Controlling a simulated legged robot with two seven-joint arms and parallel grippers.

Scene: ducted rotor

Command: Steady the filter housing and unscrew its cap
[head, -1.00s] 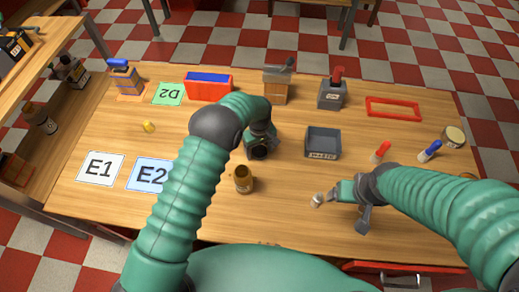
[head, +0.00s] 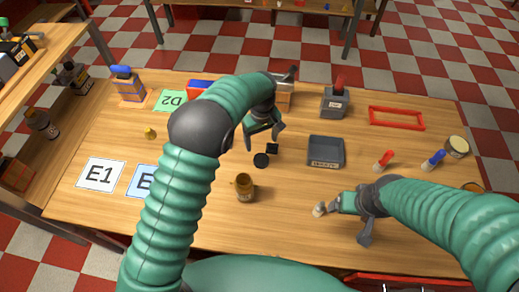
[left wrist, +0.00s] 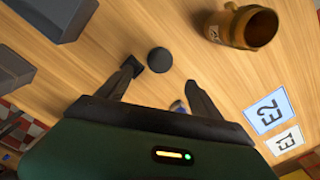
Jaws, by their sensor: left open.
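A brown, jar-like housing (head: 245,188) stands upright near the table's front middle, its top open; it also shows in the left wrist view (left wrist: 242,27). A black round cap (head: 261,160) lies flat on the table just behind it, apart from it; the left wrist view shows the cap too (left wrist: 159,60). My left gripper (head: 264,140) is open and empty above the table, behind the cap. My right gripper (head: 345,208) is low at the front right, apart from the housing, beside a small pale knob-like piece (head: 319,209). Its jaws are unclear.
A grey tray (head: 326,151) stands to the right. Red and blue markers and a red frame (head: 396,117) lie farther right. White card E1 (head: 100,173) lies at left.

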